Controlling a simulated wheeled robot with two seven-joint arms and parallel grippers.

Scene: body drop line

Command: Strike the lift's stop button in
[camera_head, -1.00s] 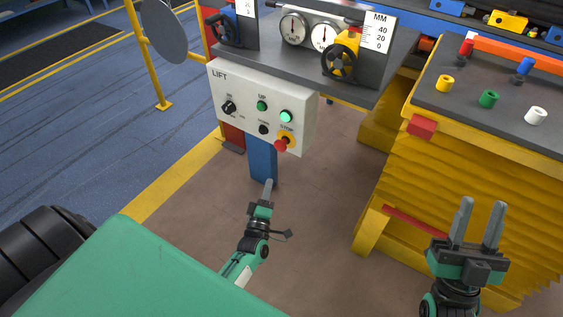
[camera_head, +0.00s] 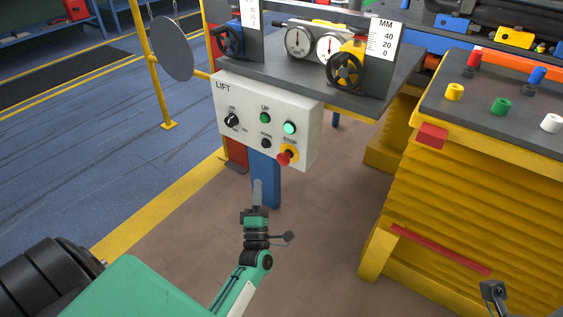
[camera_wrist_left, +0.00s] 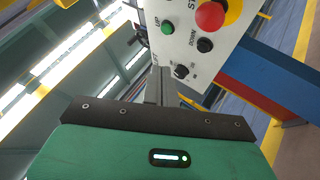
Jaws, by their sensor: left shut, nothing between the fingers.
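The lift's control box (camera_head: 225,143) is a pale panel marked LIFT. Its red stop button (camera_head: 284,158) stands out from a yellow surround (camera_head: 291,150) at the lower right. In the left wrist view the red stop button (camera_wrist_left: 210,15) is at the top edge. My left gripper (camera_head: 257,183) is shut and empty, pointing up, in front of the blue post below the box and left of and below the button. Its fingers (camera_wrist_left: 160,87) show at the middle of the left wrist view, apart from the button.
The box also carries a green UP button (camera_head: 265,117), a lit green lamp (camera_head: 289,128), a black button (camera_head: 266,143) and a black switch (camera_head: 232,121). A grey bench (camera_head: 300,77) with dials overhangs it. A yellow bellows table (camera_head: 450,210) stands right; the brown floor between is open.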

